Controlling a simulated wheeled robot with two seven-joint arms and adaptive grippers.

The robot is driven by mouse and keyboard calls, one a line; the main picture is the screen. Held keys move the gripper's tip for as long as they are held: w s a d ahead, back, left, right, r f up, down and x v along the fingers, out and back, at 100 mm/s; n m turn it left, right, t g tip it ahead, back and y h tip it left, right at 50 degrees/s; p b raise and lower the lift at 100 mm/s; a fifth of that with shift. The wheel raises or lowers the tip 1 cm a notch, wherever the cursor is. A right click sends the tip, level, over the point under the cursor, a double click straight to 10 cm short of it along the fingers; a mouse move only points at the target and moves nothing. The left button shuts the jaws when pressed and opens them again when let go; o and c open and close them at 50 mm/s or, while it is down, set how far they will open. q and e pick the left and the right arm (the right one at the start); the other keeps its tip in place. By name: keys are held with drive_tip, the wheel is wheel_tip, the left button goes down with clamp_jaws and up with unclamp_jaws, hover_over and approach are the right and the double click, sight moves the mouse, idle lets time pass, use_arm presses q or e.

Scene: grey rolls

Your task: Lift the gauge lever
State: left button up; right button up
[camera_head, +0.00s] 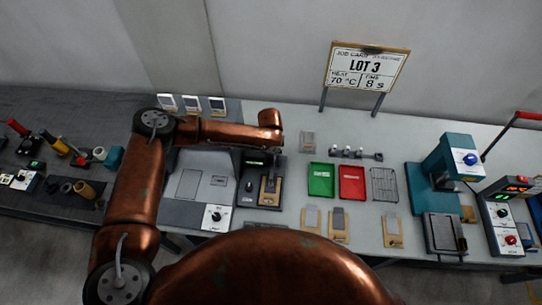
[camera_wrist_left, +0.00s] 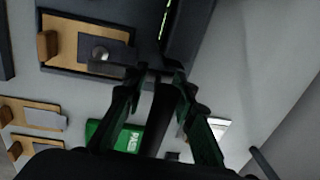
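The gauge (camera_head: 246,190) is a black device with a small green display, at the middle of the bench in the head view. A wooden holder (camera_head: 268,190) with a dark sheet sits on it; the wrist view shows the holder (camera_wrist_left: 62,40) with a round metal tip over the sheet. My left gripper (camera_wrist_left: 157,78) is over the gauge, its fingers spread. A dark bar (camera_wrist_left: 158,112), seemingly the gauge lever, lies between the fingers with gaps at both sides. I cannot tell whether the fingertips touch it. In the head view my wrist partly hides the gauge's back. My right gripper is not in view.
Right of the gauge are a green tray (camera_head: 321,180), a red tray (camera_head: 352,182) and a wire rack (camera_head: 384,185). Wooden holders (camera_head: 338,225) lie in front. A teal press (camera_head: 446,160) stands at the right. A LOT 3 sign (camera_head: 366,70) stands behind.

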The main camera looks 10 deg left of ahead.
use_arm(q)
clamp_jaws()
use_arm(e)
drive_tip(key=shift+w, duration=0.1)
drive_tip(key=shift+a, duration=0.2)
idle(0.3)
